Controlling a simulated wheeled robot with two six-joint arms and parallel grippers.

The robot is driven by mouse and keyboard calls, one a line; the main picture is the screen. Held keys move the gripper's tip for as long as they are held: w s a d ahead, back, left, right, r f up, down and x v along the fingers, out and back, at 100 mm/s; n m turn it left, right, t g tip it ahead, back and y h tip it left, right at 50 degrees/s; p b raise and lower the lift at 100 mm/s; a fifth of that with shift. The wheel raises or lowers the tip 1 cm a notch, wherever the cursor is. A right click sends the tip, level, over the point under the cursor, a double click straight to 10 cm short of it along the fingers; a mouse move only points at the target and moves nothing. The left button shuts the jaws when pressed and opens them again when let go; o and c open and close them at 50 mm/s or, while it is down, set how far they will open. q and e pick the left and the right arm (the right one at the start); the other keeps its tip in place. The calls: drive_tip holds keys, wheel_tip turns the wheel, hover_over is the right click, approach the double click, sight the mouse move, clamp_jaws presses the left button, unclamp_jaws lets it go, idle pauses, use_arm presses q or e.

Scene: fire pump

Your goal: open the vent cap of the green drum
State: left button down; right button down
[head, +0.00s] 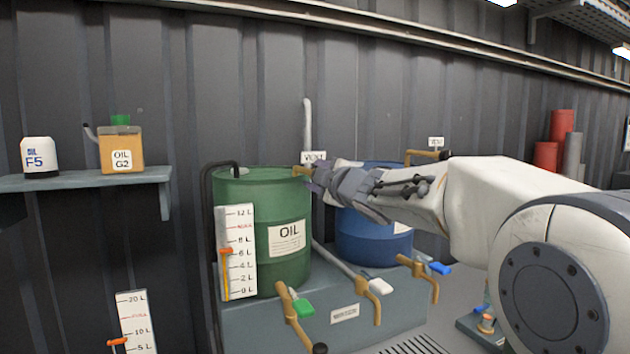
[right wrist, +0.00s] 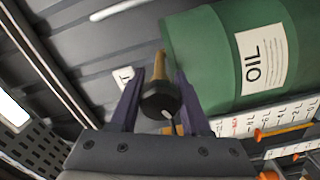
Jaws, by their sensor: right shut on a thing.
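The green drum (head: 262,240) with an OIL label stands on a grey plinth; its side also fills the upper right of the right wrist view (right wrist: 215,60). A brass vent pipe (head: 301,170) comes off its top right edge. My right gripper (head: 316,176) reaches in from the right at that pipe, its jaws beside the drum's rim. In the right wrist view a dark round vent cap (right wrist: 160,101) on the brass pipe (right wrist: 161,66) sits between the fingers, which are shut on it. In the head view the gripper hides the cap. My left gripper is not in view.
A blue drum (head: 372,241) stands behind my right arm. Taps with green (head: 303,307), white (head: 380,286) and blue (head: 439,268) handles stick out in front. A level gauge (head: 240,250) stands before the green drum. A wall shelf (head: 90,180) holds an oil can (head: 121,150) and a white container (head: 39,157).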

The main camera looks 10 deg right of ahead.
drive_tip(key=shift+n, duration=0.6)
drive_tip(key=shift+f, duration=0.1)
drive_tip(key=shift+c, duration=1.8)
unclamp_jaws()
drive_tip(key=shift+s, duration=0.1)
drive_tip(key=s+d, duration=0.2)
drive_tip(key=s, duration=0.8)
